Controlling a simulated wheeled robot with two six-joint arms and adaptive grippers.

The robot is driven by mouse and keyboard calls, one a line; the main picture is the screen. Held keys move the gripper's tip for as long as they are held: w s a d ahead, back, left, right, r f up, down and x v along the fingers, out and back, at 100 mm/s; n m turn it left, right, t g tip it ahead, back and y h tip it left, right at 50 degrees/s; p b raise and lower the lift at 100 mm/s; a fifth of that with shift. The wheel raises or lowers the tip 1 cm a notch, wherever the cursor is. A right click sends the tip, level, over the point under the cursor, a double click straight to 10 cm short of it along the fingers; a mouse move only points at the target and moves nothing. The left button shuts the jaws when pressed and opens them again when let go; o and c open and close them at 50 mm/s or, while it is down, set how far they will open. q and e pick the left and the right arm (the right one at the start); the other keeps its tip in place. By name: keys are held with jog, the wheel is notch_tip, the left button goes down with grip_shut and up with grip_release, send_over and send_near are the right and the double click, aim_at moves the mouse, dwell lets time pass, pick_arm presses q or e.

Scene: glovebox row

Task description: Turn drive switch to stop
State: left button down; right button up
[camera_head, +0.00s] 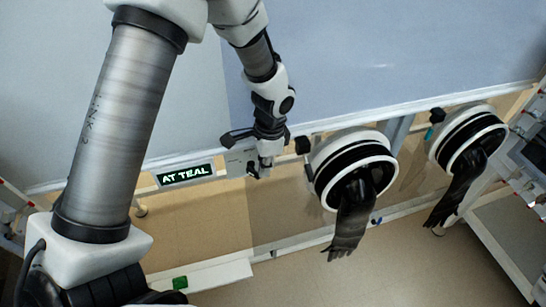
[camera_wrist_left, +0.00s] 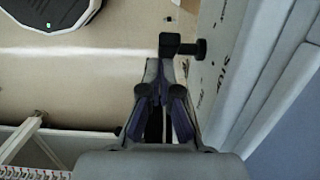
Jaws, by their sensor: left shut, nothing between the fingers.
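The drive switch is a dark lever on a short round stub (camera_wrist_left: 180,45), standing out from a light plate (camera_wrist_left: 222,62) in the left wrist view. The plate carries dark sideways lettering, hard to read at this angle; one word may be STOP. In the head view the plate (camera_head: 238,162) sits beside the lit display, partly behind my left gripper (camera_head: 259,173). My left gripper (camera_wrist_left: 164,70) is shut and empty. Its fingertips are close to the lever's end in the wrist view; whether they touch cannot be told. My right gripper is not in view.
A display (camera_head: 186,175) reading "AT TEAL" is left of the plate. Two round glove ports with hanging black gloves, a near one (camera_head: 326,185) and a farther one (camera_head: 440,150), stick out to the right. A pale ledge (camera_head: 215,276) with a green item (camera_head: 180,282) lies below.

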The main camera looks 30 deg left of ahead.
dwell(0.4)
pick_arm(q)
jog(key=shift+s+f+g+y+p, duration=0.1)
jog(key=shift+f+g+y+p, duration=0.5)
jog(key=shift+p, duration=0.9)
jog(key=shift+f+g+y+p, duration=0.25)
jog(key=shift+g+y+p, duration=0.65)
jog(key=shift+p, duration=0.6)
jog(key=shift+f, duration=0.15)
jog(key=p+v, duration=0.1)
jog(key=v, duration=1.2)
jog(key=shift+w+a+r+p, duration=0.2)
jog(key=shift+w+r+p, duration=0.05)
jog(key=shift+p, duration=0.1)
